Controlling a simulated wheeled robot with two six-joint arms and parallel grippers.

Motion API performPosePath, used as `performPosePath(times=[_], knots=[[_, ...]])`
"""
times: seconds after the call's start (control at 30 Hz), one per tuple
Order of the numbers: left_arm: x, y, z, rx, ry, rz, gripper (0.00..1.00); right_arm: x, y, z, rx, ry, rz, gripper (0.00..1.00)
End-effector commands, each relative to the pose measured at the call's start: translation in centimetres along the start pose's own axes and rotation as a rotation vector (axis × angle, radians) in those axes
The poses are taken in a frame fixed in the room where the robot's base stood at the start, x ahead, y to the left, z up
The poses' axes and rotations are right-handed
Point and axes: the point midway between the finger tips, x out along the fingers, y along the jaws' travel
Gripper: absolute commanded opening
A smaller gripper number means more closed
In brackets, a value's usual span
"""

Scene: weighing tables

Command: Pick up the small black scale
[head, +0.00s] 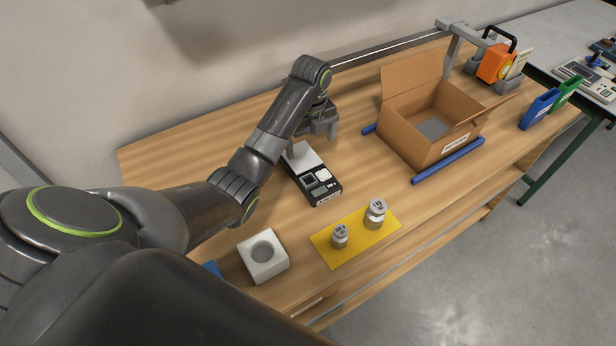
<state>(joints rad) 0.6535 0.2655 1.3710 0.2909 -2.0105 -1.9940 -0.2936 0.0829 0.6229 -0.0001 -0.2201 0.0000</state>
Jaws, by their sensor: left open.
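The small black scale (322,189) lies on the wooden table, left of the middle of the head view. It has a pale weighing plate at its far end and a display with keys at its near end. My left gripper (314,143) is open above the far end of the scale, its fingers pointing down. Part of the plate is hidden behind my arm and gripper. I cannot tell whether the fingers touch the scale. My right gripper does not show.
A yellow mat (357,238) bears two metal weights. A white block with a round hollow (263,256) stands to its left. An open cardboard box (405,139) stands between blue bars (447,160). An orange device (493,64) is behind it. Table between scale and box is clear.

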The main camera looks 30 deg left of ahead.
Motion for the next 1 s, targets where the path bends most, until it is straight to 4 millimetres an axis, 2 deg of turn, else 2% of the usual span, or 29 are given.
performPosePath(times=[0.03, 0.13, 0.2, 0.47, 0.63, 0.8, 1.0], knots=[[1.3, 0.0, 0.0, -0.001, 0.001, 0.001, 1.00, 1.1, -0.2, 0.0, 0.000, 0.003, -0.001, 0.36], [3.3, 0.1, 0.0, -0.001, 0.001, 0.002, 1.00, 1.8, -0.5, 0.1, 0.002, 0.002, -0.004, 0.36], [3.7, 0.1, 0.0, -0.001, 0.003, 0.003, 1.00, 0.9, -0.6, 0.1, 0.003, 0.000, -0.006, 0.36], [5.5, 0.1, 0.0, -0.001, 0.001, 0.002, 1.00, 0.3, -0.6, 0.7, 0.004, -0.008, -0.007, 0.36], [7.8, 0.6, 0.0, -0.001, 0.003, 0.004, 1.00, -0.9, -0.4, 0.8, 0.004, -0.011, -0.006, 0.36], [9.9, 0.5, 0.0, -0.001, 0.000, 0.001, 1.00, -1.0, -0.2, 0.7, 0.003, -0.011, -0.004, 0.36], [10.4, 0.5, 0.1, 0.000, -0.001, 0.000, 1.00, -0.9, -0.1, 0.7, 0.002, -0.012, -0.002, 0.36]])
